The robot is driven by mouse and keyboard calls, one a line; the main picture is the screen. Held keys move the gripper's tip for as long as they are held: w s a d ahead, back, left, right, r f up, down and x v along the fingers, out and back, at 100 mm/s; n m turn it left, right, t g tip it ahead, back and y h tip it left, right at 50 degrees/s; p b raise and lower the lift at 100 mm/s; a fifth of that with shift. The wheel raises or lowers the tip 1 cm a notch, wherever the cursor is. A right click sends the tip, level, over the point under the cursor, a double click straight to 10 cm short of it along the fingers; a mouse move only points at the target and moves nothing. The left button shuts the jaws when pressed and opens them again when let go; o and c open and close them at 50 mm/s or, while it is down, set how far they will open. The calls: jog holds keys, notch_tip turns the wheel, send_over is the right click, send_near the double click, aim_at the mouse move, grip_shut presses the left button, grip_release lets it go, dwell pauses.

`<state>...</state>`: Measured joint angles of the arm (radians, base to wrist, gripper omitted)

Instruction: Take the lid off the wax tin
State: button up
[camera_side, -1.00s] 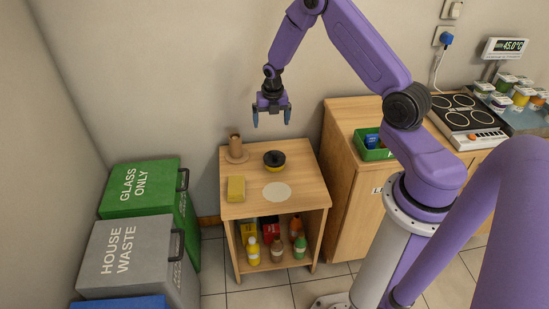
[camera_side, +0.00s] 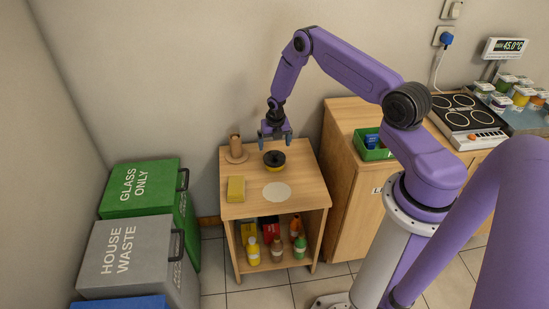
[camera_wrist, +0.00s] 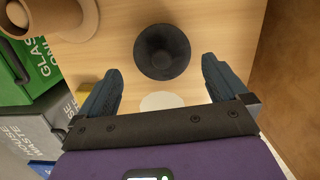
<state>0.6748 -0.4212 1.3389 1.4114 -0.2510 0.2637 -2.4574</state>
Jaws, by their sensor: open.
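The wax tin (camera_side: 274,165) stands on the small wooden table, with a yellow band showing below its dark lid (camera_side: 274,157). In the wrist view the round black lid (camera_wrist: 162,52) lies ahead of and between my fingers, and it hides the tin's body. My gripper (camera_side: 275,142) is open and points down just above the lid, holding nothing. In the wrist view its two blue-grey fingers (camera_wrist: 160,80) are spread wider than the lid. I see no contact between the fingers and the lid.
A brown wooden holder (camera_side: 236,151) stands left of the tin. A yellow sponge-like block (camera_side: 236,189) and a pale round mat (camera_side: 277,191) lie nearer the front. A wooden cabinet (camera_side: 345,200) stands close on the right.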

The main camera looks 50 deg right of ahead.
aim_at(275, 152)
jog(key=shift+w+d+f, duration=0.1)
jog(key=shift+f, duration=1.4)
jog(key=shift+d+f, duration=0.1)
jog(key=shift+f, duration=1.35)
jog(key=c, duration=0.6)
